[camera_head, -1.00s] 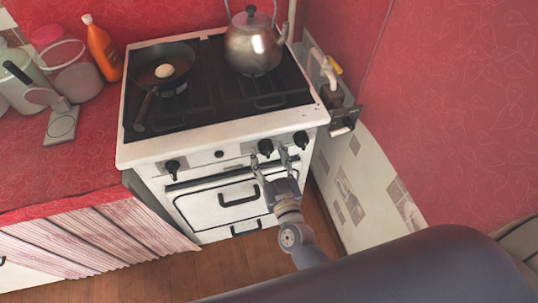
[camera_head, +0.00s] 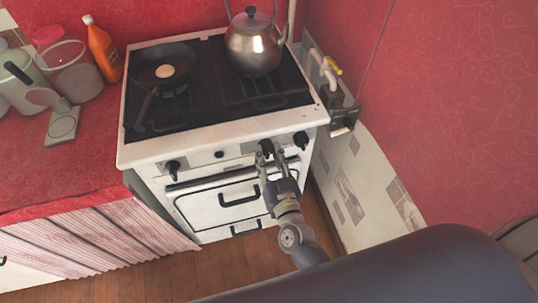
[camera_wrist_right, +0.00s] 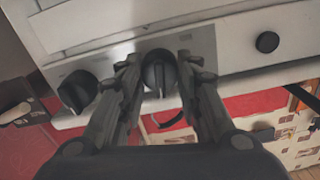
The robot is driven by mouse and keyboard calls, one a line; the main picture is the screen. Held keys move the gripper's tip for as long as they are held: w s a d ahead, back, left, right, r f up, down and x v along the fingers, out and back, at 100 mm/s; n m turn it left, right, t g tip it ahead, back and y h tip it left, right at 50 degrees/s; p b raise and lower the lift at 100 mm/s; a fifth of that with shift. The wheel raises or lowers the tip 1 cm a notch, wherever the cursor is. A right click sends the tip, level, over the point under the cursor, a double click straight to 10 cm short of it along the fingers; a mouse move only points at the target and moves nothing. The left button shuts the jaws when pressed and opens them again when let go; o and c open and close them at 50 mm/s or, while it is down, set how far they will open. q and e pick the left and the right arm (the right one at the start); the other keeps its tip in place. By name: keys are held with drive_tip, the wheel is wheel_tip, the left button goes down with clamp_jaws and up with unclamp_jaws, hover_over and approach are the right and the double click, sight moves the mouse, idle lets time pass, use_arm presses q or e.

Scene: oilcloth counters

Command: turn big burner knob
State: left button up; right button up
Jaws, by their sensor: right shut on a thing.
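The white stove (camera_head: 205,148) has black knobs along its front panel. My right gripper (camera_head: 268,157) is shut on the black knob (camera_head: 266,147) second from the right. In the right wrist view, the fingers (camera_wrist_right: 160,68) stand on either side of this knob (camera_wrist_right: 159,76), which has a pale pointer line. Another black knob (camera_head: 301,139) is just right of it, seen at the left in the wrist view (camera_wrist_right: 77,90). A further knob (camera_head: 173,169) is at the panel's left end. I cannot tell from the pictures which burner each knob serves. My left gripper is not in view.
A pan with an egg (camera_head: 165,66) and a metal kettle (camera_head: 254,42) stand on the cooktop. The oven handle (camera_head: 239,195) is below the gripped knob. A tiled wall (camera_head: 350,180) with a pipe fitting closes off the right side. Wooden floor (camera_head: 230,270) lies in front.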

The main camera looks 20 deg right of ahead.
drive_tip(key=m, duration=0.5)
drive_tip(key=shift+m, duration=0.3)
drive_tip(key=m, duration=0.3)
drive_tip(key=shift+m, duration=0.3)
drive_tip(key=m, duration=0.2)
drive_tip(key=shift+m, duration=0.3)
drive_tip(key=m+b, duration=0.2)
drive_tip(key=m, duration=0.4)
drive_tip(key=m+b, duration=0.1)
drive_tip(key=m, duration=0.3)
drive_tip(key=shift+f, duration=0.1)
drive_tip(key=shift+m+b, duration=0.6)
drive_tip(key=shift+m, duration=0.9)
